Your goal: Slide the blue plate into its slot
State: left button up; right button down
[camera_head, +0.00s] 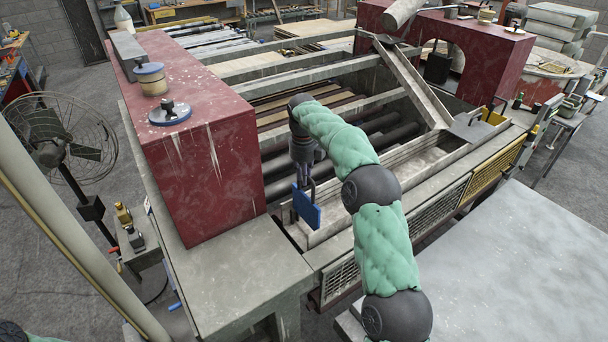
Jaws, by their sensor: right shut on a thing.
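The blue plate (307,211) is a small flat piece, held upright in the middle of the view. My right gripper (304,187) points down and is shut on the plate's upper part. The plate is over the left end of a long pale metal trough (345,212) at the front of the machine. I cannot tell whether the plate touches the trough, and no slot shows clearly. My left gripper is out of view.
A red machine housing (203,150) stands close on the left, with a second red housing (478,50) at the back right. Dark rollers (385,142) lie behind the trough. A grey flat surface (500,265) at the lower right is clear. A fan (60,135) stands at far left.

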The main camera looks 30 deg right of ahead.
aim_at(304, 196)
jog(key=shift+f+b, duration=2.45)
jog(key=shift+f, duration=1.6)
jog(key=c, duration=1.1)
grip_release()
jog(key=shift+o, duration=0.2)
notch_tip(304, 196, up, 12)
jog(key=shift+a, duration=0.15)
jog(key=shift+r, duration=0.15)
